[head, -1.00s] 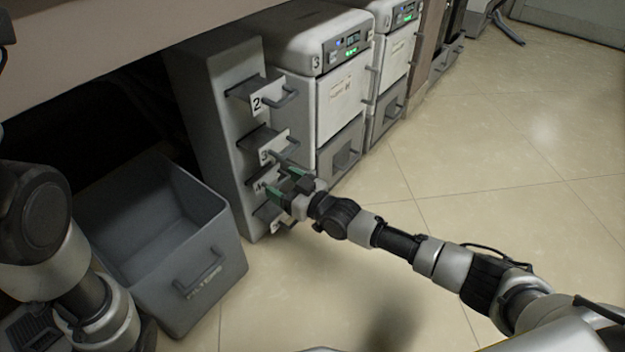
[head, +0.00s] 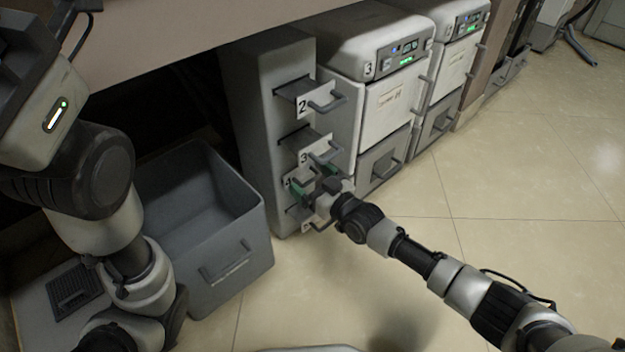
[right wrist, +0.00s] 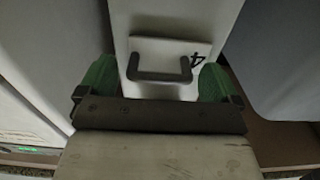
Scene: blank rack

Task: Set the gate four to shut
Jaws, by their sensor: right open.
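The grey rack (head: 262,150) has pull-out gates one above another, each with a numbered white plate and a grey handle. Gate two (head: 318,98) and gate three (head: 318,148) stick out on dark slabs. Gate four is mostly hidden behind my right gripper (head: 313,181) in the head view. In the right wrist view, gate four's plate (right wrist: 190,50), marked 4, shows upside down with its U-shaped handle (right wrist: 158,76). My right gripper (right wrist: 158,78) is open, its green fingers on either side of the handle. I cannot tell whether they touch it. My left gripper is not in view.
A lower gate (head: 310,224) sits just under my right gripper. A grey open bin (head: 232,268) stands on the floor left of the rack. White cabinets (head: 388,107) stand right of the rack. The tiled floor (head: 500,190) at right is clear.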

